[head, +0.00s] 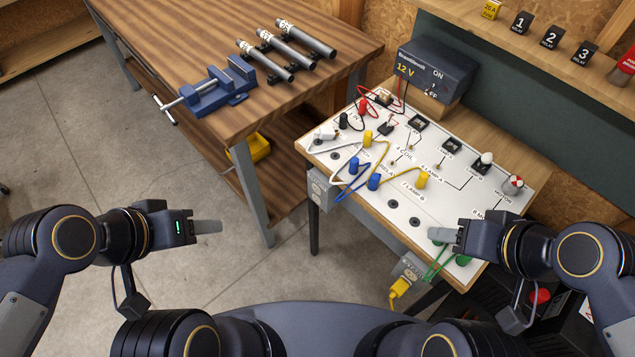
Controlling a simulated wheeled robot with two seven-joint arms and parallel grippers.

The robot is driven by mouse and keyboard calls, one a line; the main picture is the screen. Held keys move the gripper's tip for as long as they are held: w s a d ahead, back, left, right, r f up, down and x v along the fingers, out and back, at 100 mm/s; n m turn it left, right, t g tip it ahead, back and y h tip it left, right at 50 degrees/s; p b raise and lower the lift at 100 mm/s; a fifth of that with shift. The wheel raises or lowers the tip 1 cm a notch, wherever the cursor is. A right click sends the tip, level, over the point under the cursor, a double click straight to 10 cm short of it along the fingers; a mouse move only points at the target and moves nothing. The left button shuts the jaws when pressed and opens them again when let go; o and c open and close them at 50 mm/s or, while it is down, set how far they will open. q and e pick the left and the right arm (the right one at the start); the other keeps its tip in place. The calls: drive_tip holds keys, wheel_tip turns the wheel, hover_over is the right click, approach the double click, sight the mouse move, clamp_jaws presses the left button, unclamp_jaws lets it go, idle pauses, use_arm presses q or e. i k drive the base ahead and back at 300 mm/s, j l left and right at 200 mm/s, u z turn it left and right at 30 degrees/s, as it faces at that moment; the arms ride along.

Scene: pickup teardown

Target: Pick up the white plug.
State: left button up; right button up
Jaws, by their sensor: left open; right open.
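A white plug (327,133) sits at the left end of the white circuit board (395,190), with a white lead running from that area across the board. Its exact seating is too small to tell. My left gripper (210,227) is open and empty over the floor, well to the left of the board and apart from the plug. My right gripper (440,234) is open at the board's front right corner, close to the green plugs (463,260) and far from the white plug.
Blue (373,181), yellow (422,179), red (363,105) and black plugs with leads crowd the board. A 12 V supply box (436,69) stands behind. A wooden bench (190,40) holds a blue vise (207,93) and metal tubes. Floor between bench and board is clear.

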sight(324, 132)
drive_tip(key=i+j+u, duration=0.1)
drive_tip(key=i+j, duration=0.25)
drive_tip(key=j, duration=0.2)
drive_tip(key=i+j, duration=0.35)
drive_tip(key=j, duration=0.15)
drive_tip(key=u, duration=0.05)
